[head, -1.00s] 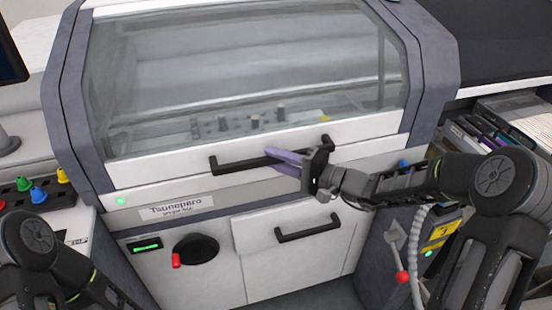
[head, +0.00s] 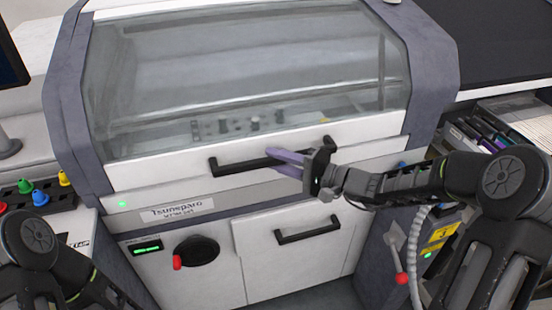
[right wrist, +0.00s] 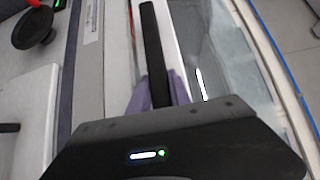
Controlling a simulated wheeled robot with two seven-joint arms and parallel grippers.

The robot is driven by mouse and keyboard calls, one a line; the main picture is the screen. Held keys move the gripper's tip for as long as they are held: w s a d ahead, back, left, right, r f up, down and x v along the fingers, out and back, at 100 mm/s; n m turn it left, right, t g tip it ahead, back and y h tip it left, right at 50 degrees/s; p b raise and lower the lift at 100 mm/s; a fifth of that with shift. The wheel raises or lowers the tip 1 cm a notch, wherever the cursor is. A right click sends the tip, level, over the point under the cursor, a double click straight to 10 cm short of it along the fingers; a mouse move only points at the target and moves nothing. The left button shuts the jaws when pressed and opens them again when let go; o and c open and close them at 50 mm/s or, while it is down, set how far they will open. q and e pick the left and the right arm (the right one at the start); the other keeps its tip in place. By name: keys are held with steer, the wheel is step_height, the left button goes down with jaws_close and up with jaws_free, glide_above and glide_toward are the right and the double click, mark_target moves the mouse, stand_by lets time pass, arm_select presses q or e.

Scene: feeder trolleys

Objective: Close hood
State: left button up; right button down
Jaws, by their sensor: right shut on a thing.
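The hood (head: 250,75) is a clear window in a white frame on the grey machine. It is down, with its lower white edge at the front panel; I cannot tell whether it is fully seated. Its black bar handle (head: 232,167) runs across the white edge. My right gripper (head: 285,160), with purple fingers, is at the right part of this handle. In the right wrist view the handle (right wrist: 152,45) passes between the purple fingers (right wrist: 158,92), which are shut on it. My left gripper is out of view; only part of my left arm shows at the lower left.
Below the hood are a white drawer with a black handle (head: 308,232) and a black knob (head: 196,251) with a red tip. A red-tipped lever (head: 401,277) stands at the right. Coloured knobs (head: 40,192) sit at the left, and a rack of dark items (head: 475,132) at the right.

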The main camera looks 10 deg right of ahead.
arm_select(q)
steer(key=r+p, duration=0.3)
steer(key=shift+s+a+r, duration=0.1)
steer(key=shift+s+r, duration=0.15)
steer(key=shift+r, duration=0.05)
arm_select(e)
steer(key=s+r, duration=0.3)
steer(key=r, duration=0.3)
steer(key=shift+m+g+h, duration=0.3)
steer(key=shift+m, duration=0.1)
steer(key=shift+d, duration=0.1)
steer(key=c, duration=1.2)
jaws_free()
